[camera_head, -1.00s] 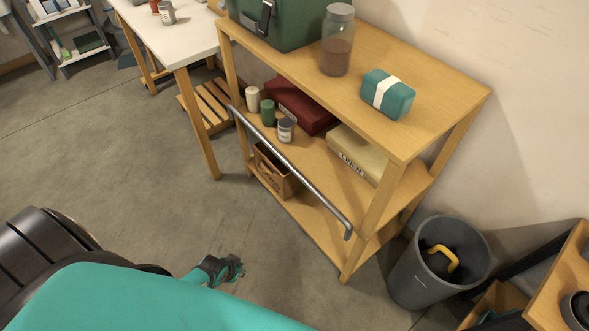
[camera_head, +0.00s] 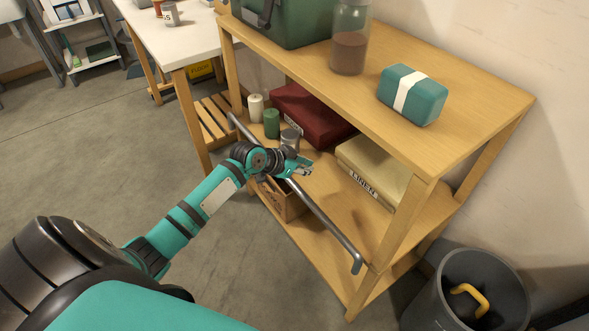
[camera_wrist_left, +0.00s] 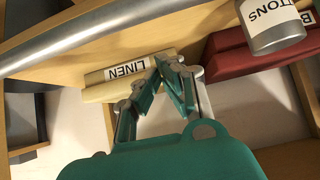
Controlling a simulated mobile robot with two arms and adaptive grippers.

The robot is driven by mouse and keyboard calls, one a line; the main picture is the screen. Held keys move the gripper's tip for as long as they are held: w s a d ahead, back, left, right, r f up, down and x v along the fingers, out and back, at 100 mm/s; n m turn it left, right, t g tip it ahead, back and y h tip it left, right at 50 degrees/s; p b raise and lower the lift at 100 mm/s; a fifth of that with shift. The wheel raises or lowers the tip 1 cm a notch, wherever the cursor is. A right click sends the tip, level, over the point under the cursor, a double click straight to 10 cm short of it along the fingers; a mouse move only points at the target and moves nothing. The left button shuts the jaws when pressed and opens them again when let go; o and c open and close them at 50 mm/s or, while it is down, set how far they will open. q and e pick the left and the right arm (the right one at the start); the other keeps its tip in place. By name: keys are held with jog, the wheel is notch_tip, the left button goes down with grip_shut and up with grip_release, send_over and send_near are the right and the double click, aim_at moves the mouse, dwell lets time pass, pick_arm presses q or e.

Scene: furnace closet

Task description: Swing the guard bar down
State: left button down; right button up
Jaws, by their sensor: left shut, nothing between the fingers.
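The guard bar (camera_head: 326,225) is a grey metal rod with bent ends across the front of the wooden shelf unit, at the middle shelf. It also crosses the upper left of the left wrist view (camera_wrist_left: 75,36). My left gripper (camera_head: 306,170) is shut and empty. In the head view it overlaps the bar's middle, with its fingertips on the shelf side of it. Its shut fingers (camera_wrist_left: 170,62) point at the cream LINEN box in the wrist view. The wrist hides part of the bar, and I cannot tell whether they touch. My right gripper is not in view.
The middle shelf holds a cream LINEN box (camera_head: 372,172), a dark red box (camera_head: 312,115), and small cans, one partly behind my gripper. A glass jar (camera_head: 350,40) and teal box (camera_head: 412,95) stand on top. A grey bin (camera_head: 468,295) is at lower right.

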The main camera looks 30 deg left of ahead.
pick_arm(q)
jog(key=x, duration=0.2)
jog(key=shift+w+f, duration=0.2)
jog(key=shift+f, duration=0.2)
jog(key=s, duration=0.1)
jog(key=s+a, duration=0.1)
jog(key=s, duration=0.1)
jog(key=shift+s+a+f, duration=0.15)
jog(key=shift+s+f, duration=0.05)
jog(key=shift+s, duration=0.05)
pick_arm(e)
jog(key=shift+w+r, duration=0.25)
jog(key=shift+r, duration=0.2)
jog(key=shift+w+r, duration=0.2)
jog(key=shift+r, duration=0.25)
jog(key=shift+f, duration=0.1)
